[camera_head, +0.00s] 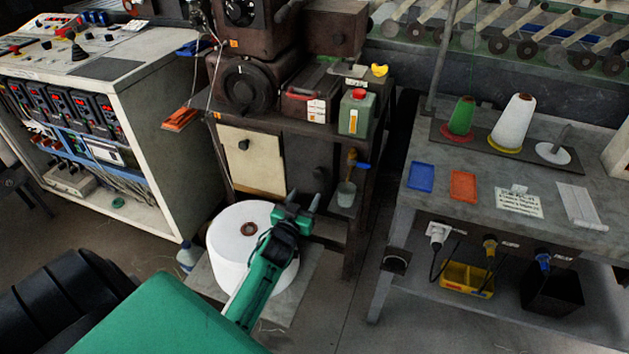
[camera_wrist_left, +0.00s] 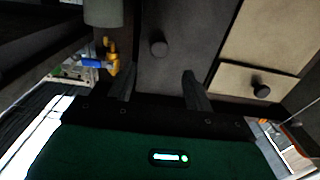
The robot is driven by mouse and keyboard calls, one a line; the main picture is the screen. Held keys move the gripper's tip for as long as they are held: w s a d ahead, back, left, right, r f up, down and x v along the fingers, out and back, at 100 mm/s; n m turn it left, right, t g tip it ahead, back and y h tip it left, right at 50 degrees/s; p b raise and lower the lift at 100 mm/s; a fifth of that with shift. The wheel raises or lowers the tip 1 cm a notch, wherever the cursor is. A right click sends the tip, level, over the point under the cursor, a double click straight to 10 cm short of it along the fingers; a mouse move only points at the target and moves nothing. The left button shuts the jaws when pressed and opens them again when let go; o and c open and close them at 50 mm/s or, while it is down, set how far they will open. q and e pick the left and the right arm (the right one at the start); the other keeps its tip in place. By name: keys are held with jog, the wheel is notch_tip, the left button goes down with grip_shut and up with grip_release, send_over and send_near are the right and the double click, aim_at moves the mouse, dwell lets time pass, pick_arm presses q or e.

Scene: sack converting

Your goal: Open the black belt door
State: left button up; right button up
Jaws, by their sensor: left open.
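The black belt door (camera_head: 308,163) is a dark panel on the front of the machine stand, right of a cream door (camera_head: 252,160). It looks closed. In the left wrist view the black belt door (camera_wrist_left: 188,45) carries a round dark knob (camera_wrist_left: 158,45). My left gripper (camera_head: 305,200) is in front of the stand, low before the black door, with its fingers apart and nothing between them. In the left wrist view the left gripper (camera_wrist_left: 160,88) points toward the knob, which lies beyond the fingertips, apart from them. My right gripper is not in view.
A large white roll (camera_head: 228,236) stands on the floor under my left forearm. A grey worktable (camera_head: 545,215) stands at right.

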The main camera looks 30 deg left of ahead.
aim_at(316, 176)
pick_arm(q)
jog(key=x, duration=0.8)
jog(key=shift+w+b, duration=0.2)
jog(key=shift+b, duration=0.1)
jog(key=shift+w, duration=0.15)
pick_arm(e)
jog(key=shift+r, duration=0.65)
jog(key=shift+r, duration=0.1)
pick_arm(q)
grip_shut()
